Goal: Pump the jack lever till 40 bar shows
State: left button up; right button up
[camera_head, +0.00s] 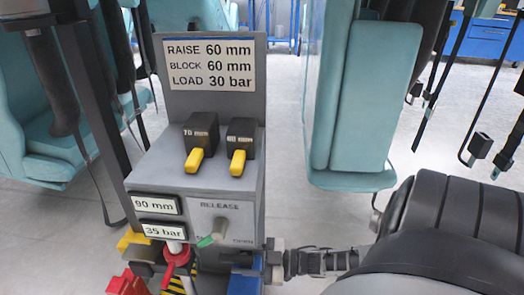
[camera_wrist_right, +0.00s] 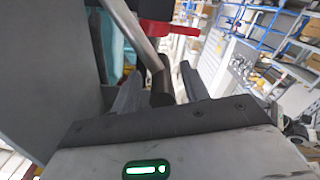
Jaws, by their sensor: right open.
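The grey jack console (camera_head: 285,40) stands in the middle of the head view. Its lower display (camera_head: 160,231) reads 35 bar and its upper display (camera_head: 156,205) reads 90 mm. My right gripper (camera_head: 274,262) is low at the console's right side, with its fingers hard to make out there. In the right wrist view its fingers (camera_wrist_right: 160,88) are open around or beside the black end of a lever (camera_wrist_right: 161,78); contact is unclear. The lever's metal rod runs up to a red part (camera_wrist_right: 168,27). My left gripper is not in view.
A sign (camera_head: 210,65) reads RAISE 60 mm, BLOCK 60 mm, LOAD 30 bar. Two black blocks with yellow tabs (camera_head: 200,135) (camera_head: 240,140) sit on the console's ledge. A release knob (camera_head: 219,229) is below. Teal seats (camera_head: 370,95) hang behind on the right.

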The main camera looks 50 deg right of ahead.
jog(key=v, duration=1.6)
